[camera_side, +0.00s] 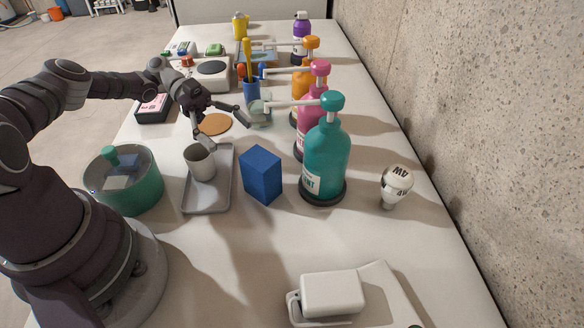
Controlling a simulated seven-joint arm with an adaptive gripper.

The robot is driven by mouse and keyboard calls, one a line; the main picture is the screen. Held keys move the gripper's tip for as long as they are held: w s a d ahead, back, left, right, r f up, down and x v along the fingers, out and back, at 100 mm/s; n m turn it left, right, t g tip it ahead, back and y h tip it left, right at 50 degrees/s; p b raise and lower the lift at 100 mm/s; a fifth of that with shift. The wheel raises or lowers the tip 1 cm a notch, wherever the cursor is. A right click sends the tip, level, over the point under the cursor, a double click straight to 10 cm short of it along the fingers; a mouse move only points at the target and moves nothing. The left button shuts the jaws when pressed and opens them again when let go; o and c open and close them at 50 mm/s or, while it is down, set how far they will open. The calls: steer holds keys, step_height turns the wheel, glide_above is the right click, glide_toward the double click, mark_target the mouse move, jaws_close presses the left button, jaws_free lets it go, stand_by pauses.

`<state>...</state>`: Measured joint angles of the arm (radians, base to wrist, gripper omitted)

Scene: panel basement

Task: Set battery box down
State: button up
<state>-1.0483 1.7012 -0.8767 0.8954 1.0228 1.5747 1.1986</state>
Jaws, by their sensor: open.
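A plain blue box (262,176) stands upright on the white table, just right of the grey tray; no label shows, so I cannot tell for certain that it is the battery box. My gripper (224,130) is open, its two fingers spread wide, with nothing seen between them. It hangs beyond and above the blue box, apart from it, over the area between the grey cup (200,163) and an orange-brown disc (215,124). The cup stands on the grey tray (208,205).
Several pump bottles, the nearest teal (325,160), line the right side. A green pot (127,183) stands left of the tray. A light bulb (396,186) and a white device (332,294) are nearer the front. The table between tray and white device is clear.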

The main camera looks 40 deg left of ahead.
steer(key=v, duration=0.4)
steer(key=s+d+r+n+g+y, duration=0.2)
steer(key=d+r+n+g+y, duration=0.15)
steer(key=d+r+y, duration=0.55)
steer(key=s+a+r+n+t+y, duration=0.3)
steer(key=s+n+t+y, duration=0.2)
steer(key=n, duration=0.9)
steer(key=s+t, duration=0.3)
steer(key=t, duration=0.1)
steer(key=shift+y, duration=0.3)
